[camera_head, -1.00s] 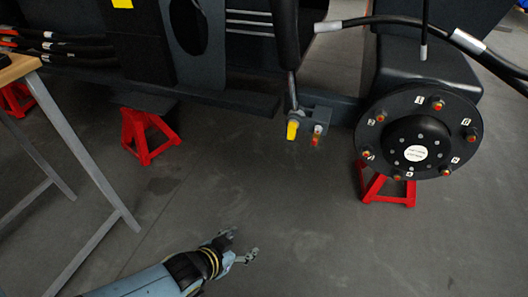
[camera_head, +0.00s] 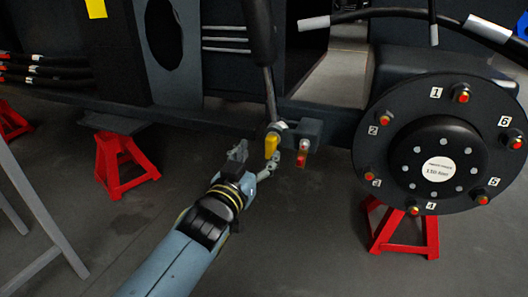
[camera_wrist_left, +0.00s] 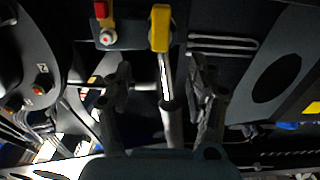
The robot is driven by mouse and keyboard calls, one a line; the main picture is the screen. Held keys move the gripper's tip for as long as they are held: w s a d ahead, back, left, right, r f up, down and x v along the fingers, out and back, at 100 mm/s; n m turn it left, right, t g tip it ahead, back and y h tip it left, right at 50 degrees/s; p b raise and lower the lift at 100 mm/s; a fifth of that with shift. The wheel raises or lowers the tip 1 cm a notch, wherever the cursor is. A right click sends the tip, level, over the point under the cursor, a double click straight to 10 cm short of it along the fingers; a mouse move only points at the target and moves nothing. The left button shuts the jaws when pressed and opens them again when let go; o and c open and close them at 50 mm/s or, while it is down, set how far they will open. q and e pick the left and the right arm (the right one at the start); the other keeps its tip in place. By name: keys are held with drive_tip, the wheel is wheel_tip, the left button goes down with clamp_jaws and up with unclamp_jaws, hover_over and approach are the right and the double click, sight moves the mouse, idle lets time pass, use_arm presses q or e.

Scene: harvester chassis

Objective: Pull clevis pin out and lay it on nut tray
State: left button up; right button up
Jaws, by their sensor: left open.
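A yellow-handled piece (camera_head: 271,146), which looks like the clevis pin, hangs at the dark bracket (camera_head: 306,129) under the cylinder rod. A red-ended piece (camera_head: 302,158) hangs beside it on the right. My left gripper (camera_head: 253,163) is open, just left of and below the yellow handle, with nothing between its fingers. In the left wrist view, the yellow handle (camera_wrist_left: 160,28) lies past the fingertips, roughly centred between the fingers. The red-ended piece (camera_wrist_left: 101,9) is to its left. I cannot tell whether a finger touches anything. No nut tray and no right gripper are in view.
A wheel hub (camera_head: 437,152) with several numbered studs stands close on the right, above a red jack stand (camera_head: 402,230). Another red stand (camera_head: 122,165) is at left, under the chassis. Table legs (camera_head: 40,210) stand at the left edge. The floor below the bracket is clear.

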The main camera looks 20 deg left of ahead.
sight(269, 141)
use_arm(q)
drive_tip(key=w+b, duration=0.1)
drive_tip(key=w, duration=0.5)
drive_tip(key=shift+w+d+f, duration=0.1)
drive_tip(key=shift+f, duration=0.05)
drive_tip(key=shift+w, duration=0.75)
use_arm(e)
drive_tip(key=shift+w+f+t, duration=0.15)
drive_tip(key=shift+f+t, duration=0.85)
drive_tip(key=shift+f, duration=0.15)
use_arm(q)
drive_tip(key=shift+c, duration=0.2)
clamp_jaws()
